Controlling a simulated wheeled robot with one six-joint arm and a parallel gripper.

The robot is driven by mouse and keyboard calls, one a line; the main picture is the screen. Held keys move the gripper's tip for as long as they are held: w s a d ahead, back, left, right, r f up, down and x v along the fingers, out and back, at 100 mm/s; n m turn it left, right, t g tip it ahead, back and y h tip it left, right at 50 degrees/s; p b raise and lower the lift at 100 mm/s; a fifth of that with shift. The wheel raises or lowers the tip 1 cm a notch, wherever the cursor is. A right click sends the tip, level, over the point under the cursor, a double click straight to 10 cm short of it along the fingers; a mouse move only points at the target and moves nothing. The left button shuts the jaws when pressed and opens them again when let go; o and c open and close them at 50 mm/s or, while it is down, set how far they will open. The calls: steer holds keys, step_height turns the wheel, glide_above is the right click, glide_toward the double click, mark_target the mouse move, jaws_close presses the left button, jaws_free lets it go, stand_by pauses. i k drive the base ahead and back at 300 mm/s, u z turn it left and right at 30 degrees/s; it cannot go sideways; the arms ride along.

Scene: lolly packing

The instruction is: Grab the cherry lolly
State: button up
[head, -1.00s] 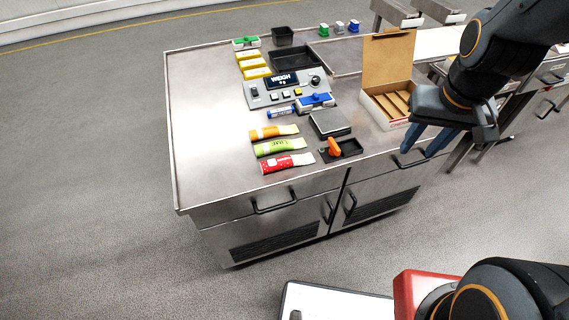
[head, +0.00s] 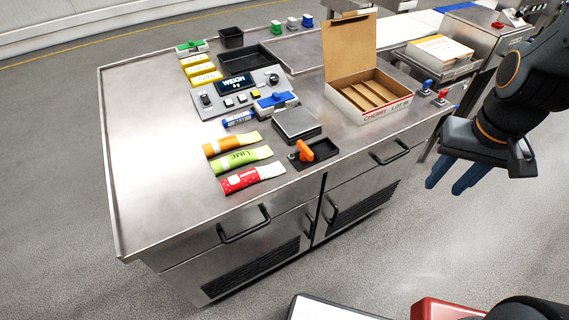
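The cherry lolly looks to be the red pack with white dots and a pale end (head: 250,179). It lies flat near the front edge of the steel counter, the nearest of a row of lolly packs. The green lime lolly (head: 241,160) lies just behind it and an orange one (head: 231,144) behind that. My gripper (head: 459,187) hangs at the right, past the counter's right side, well apart from the cherry lolly. Its blue fingers point down and left with a gap between them, and nothing shows between them.
A small black tray with an orange-handled tool (head: 314,153) lies right of the red pack. The counter's left part (head: 150,150) is clear.

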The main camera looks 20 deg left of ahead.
mark_target(234, 183)
steer(key=z, duration=1.3)
steer(key=k, duration=0.7)
steer(key=u, duration=1.25)
